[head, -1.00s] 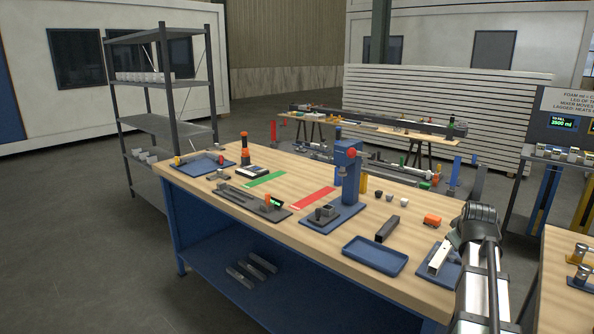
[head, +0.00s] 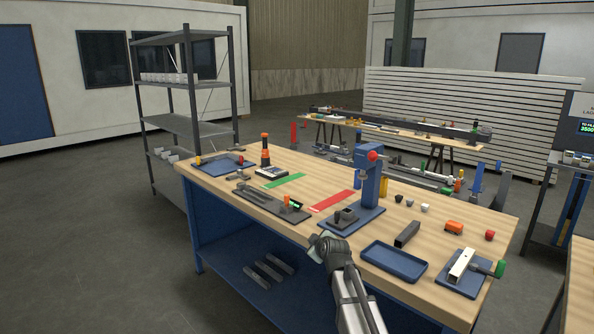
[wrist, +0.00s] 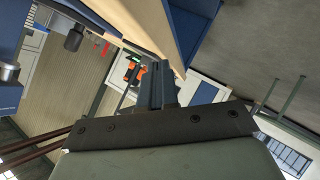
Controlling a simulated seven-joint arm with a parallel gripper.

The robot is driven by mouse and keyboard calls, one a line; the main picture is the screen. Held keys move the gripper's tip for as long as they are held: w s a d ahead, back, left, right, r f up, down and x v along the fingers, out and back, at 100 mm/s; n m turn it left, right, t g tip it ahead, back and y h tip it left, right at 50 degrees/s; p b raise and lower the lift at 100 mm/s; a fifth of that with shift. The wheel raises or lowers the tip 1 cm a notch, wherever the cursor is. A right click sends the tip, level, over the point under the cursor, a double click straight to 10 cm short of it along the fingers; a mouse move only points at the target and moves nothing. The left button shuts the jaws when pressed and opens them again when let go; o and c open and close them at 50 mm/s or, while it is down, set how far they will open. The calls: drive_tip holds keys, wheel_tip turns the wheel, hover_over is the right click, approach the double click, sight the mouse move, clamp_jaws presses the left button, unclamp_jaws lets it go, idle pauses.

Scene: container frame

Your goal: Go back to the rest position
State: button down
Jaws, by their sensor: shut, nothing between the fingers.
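My gripper (wrist: 157,84) shows in the wrist view with its dark fingers together and nothing between them. In the head view my arm reaches up from the bottom edge to the front edge of the workbench (head: 445,300), and the fingers cannot be made out there. The arm's end is in front of the blue press (head: 369,180) and left of the empty blue tray (head: 393,262).
The bench also holds a dark block (head: 407,234), a white square tube (head: 461,265) on a blue plate, an orange part (head: 453,226), a red strip (head: 331,201) and a green strip (head: 284,181). A shelf rack (head: 188,125) stands behind left. Open floor lies left of the bench.

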drive_tip(key=s+a+f+g, duration=0.1)
drive_tip(key=s+a+f, duration=0.15)
drive_tip(key=f, duration=0.55)
drive_tip(key=s+a+f+g, duration=0.2)
drive_tip(key=s+f, duration=0.1)
drive_tip(key=f, duration=0.5)
drive_tip(key=s+d+f+m+g+h, duration=0.1)
drive_tip(key=s+d+f+m+g, duration=0.2)
drive_tip(key=s+f, duration=0.7)
drive_tip(key=s+d+f+m+g, duration=0.2)
drive_tip(key=s+d+f+g, duration=0.15)
drive_tip(key=s+f, duration=0.65)
drive_tip(key=s+d+f+m+g, duration=0.2)
drive_tip(key=s+f, duration=0.3)
drive_tip(key=s, duration=0.7)
drive_tip(key=s+d+f+m+g+h, duration=0.1)
drive_tip(key=s+d+f+g, duration=0.3)
drive_tip(key=s, duration=0.9)
drive_tip(key=s+d+f+m+g+h, duration=0.1)
drive_tip(key=s+d+f+m+g, duration=0.2)
drive_tip(key=s, duration=0.9)
wheel_tip(320, 180, down, 3)
drive_tip(key=shift+s+f, duration=0.1)
drive_tip(key=shift+s, duration=0.05)
